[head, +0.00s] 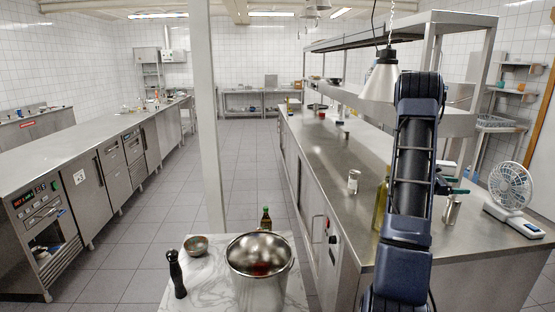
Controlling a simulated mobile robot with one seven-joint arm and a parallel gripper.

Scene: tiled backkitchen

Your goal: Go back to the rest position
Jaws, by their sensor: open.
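My arm rises at the right of the head view, in front of the steel counter (335,165). My gripper (453,184) shows only in part, just right of my arm, above the counter. Its two dark green fingertips stand apart, with nothing seen between them. The rest of the gripper is hidden behind my arm. A small steel canister (451,211) stands just below the fingertips in the picture; I cannot tell how far apart they are.
A yellow-green bottle (381,205) stands close left of my arm, and a white fan (511,186) stands to the right. A heat lamp (381,78) hangs nearby. A steel pot (259,276), bowl (196,246) and pepper mill (175,274) stand on a marble table. The left aisle is clear.

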